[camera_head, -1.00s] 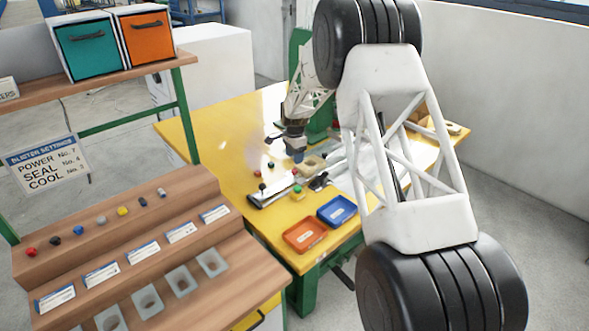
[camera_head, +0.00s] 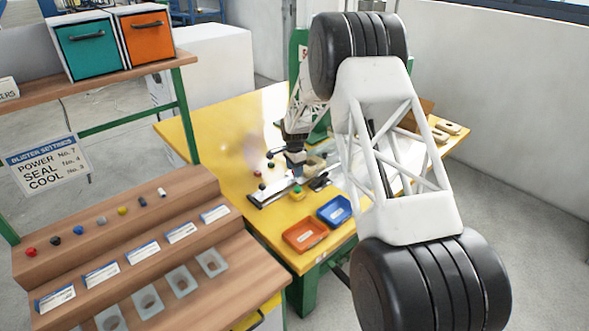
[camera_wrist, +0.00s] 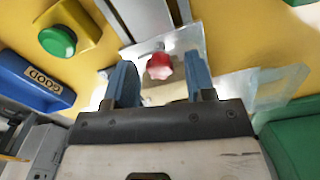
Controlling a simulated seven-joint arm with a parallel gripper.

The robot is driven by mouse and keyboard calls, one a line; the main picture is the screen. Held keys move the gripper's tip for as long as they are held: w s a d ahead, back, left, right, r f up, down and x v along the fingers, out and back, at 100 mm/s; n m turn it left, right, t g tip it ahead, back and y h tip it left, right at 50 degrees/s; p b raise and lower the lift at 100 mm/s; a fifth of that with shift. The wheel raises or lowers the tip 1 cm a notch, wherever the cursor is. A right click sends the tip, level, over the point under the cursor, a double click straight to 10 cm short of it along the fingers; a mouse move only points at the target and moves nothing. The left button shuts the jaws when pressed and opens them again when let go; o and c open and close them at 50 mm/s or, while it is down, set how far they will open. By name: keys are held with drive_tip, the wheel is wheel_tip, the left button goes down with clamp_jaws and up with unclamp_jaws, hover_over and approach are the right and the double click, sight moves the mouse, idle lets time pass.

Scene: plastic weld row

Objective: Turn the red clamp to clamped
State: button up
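The red clamp knob (camera_wrist: 159,66) shows in the wrist view, a rounded, lobed red head on a grey metal plate. My gripper (camera_wrist: 158,62) is open, with one blue finger on each side of the knob and a visible gap on both sides. I cannot tell whether the fingertips are down at the knob's height. In the head view my gripper (camera_head: 296,160) is over the fixture on the yellow table, and it seems to hide the knob there. The knob's turn position cannot be read.
A green button on a yellow box (camera_wrist: 57,40) and a blue tray marked GOOD (camera_wrist: 35,82) lie left in the wrist view. The head view shows an orange tray (camera_head: 305,236) at the front edge of the yellow table (camera_head: 225,165). A wooden rack (camera_head: 150,240) stands at left.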

drive_tip(key=c, duration=0.8)
drive_tip(key=shift+n, duration=0.3)
drive_tip(key=n, duration=0.3)
drive_tip(key=shift+n, duration=1.9)
drive_tip(key=o, duration=0.9)
